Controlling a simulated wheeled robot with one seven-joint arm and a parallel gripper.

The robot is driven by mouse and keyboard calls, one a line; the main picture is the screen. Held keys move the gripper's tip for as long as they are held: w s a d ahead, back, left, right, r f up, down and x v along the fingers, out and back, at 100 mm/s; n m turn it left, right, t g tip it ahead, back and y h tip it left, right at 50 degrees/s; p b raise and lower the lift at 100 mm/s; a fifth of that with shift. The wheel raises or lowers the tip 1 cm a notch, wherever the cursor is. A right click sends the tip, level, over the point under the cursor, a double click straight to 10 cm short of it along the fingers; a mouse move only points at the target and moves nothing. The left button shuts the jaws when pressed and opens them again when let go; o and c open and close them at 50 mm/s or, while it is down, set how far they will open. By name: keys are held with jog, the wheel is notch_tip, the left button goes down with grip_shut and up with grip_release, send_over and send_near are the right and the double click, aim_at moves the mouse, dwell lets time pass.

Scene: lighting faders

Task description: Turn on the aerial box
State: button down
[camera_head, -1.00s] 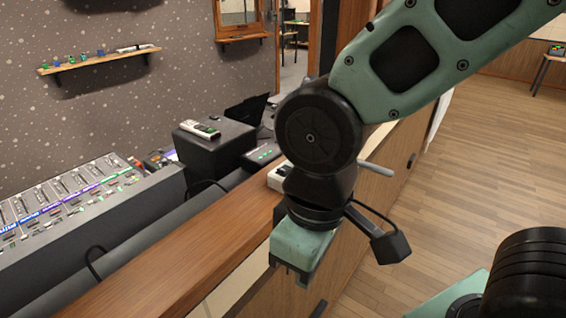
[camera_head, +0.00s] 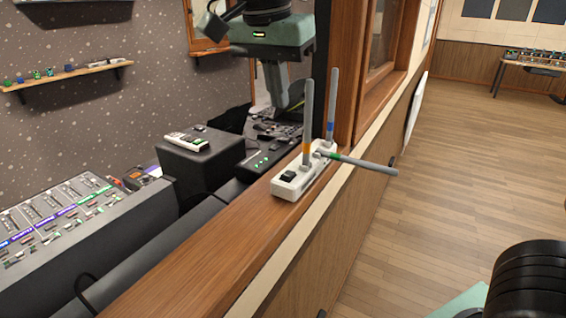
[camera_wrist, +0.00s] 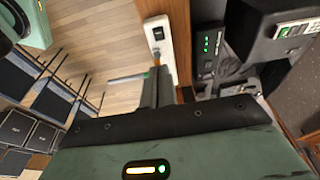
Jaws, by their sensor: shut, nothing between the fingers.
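The aerial box (camera_head: 287,188) is a white box on the wooden ledge, with a black switch (camera_head: 288,176) on its near end. Two grey aerials with orange and blue bands stand upright on it, and a green-banded one leans out to the right. In the wrist view the box (camera_wrist: 158,47) lies just past my fingertips, with its switch (camera_wrist: 158,33) showing dark. I cannot tell the switch's position. My gripper (camera_head: 285,103) is shut and empty, fingers pointing down, above and behind the box in the head view. Its fingers also show in the wrist view (camera_wrist: 158,72).
The wooden ledge (camera_head: 215,245) runs beside a mixing desk (camera_head: 75,225) with faders. A black box (camera_head: 200,160) carries a white remote-like device (camera_head: 186,141). A black unit with green lights (camera_head: 262,160) sits left of the aerial box. A window post stands close behind the aerials.

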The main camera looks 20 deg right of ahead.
dwell(0.3)
jog(key=p, duration=0.3)
send_near(286, 175)
jog(key=x, duration=0.5)
jog(key=shift+w+d+f, duration=0.15)
jog(key=shift+d+f, duration=0.05)
jog(key=shift+d, duration=0.05)
jog(key=shift+f, duration=0.6)
jog(key=shift+f+b, duration=0.1)
jog(key=shift+b, duration=0.25)
jog(key=shift+a+f+b, duration=0.15)
jog(key=shift+f+b, duration=0.05)
jog(key=shift+b, duration=0.15)
jog(key=shift+r, duration=0.1)
jog(key=shift+w+d+r+p, duration=0.2)
jog(key=shift+w+d+p, duration=0.15)
jog(key=shift+d, duration=0.3)
